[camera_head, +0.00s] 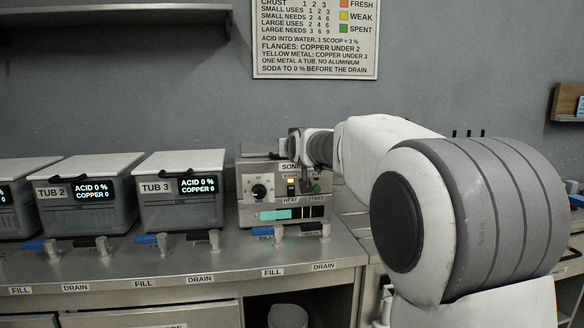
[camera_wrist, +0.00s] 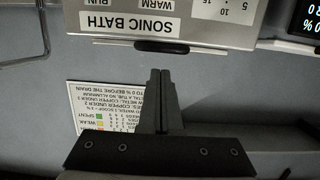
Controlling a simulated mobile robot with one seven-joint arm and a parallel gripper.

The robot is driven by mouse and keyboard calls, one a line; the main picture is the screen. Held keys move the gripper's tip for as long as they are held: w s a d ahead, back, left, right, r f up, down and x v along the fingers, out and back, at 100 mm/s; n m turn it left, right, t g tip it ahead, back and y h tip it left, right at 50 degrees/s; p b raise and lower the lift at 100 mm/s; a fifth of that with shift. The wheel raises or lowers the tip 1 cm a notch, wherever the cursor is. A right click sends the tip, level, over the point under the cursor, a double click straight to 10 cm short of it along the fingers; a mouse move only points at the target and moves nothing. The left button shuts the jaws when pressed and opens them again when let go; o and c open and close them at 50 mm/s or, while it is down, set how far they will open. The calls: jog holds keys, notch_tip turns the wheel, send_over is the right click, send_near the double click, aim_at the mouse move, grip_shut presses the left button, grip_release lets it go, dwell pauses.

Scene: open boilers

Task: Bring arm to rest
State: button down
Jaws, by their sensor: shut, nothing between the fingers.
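My arm (camera_head: 390,150) reaches in from the right in the head view, with its wrist in front of the top of the sonic bath (camera_head: 250,208). My gripper (camera_wrist: 160,75) is shut and empty in the wrist view, its two dark fingers together. The fingertips lie over the grey wall, just short of the label of the sonic bath (camera_wrist: 200,20), which appears upside down. I cannot tell the gap between fingers and bath. In the head view the arm hides part of the bath's label and upper right.
Tub 2 (camera_head: 88,197) and tub 3 (camera_head: 180,192), lids shut, stand left of the bath on the metal counter (camera_head: 190,262). Fill and drain taps line its front. A shelf (camera_head: 115,12) hangs upper left, a sign (camera_head: 315,40) above the bath, and a wooden shelf (camera_head: 565,103) at right.

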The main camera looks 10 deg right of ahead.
jog(key=s+f+g, duration=0.3)
jog(key=s+f, duration=0.4)
jog(key=s, duration=0.8)
jog(key=s+f+g+p, duration=0.1)
jog(key=s+f+g, duration=0.4)
jog(key=s, duration=1.1)
jog(key=s+f+g, duration=0.2)
jog(key=s+f, duration=0.6)
jog(key=s, duration=0.7)
notch_tip(320, 180, up, 22)
jog(key=p, duration=2.1)
jog(key=shift+w+a+p, duration=0.15)
jog(key=shift+w+p, duration=0.05)
jog(key=shift+p, duration=0.15)
jog(key=c, duration=1.6)
grip_release()
jog(key=shift+f, duration=0.15)
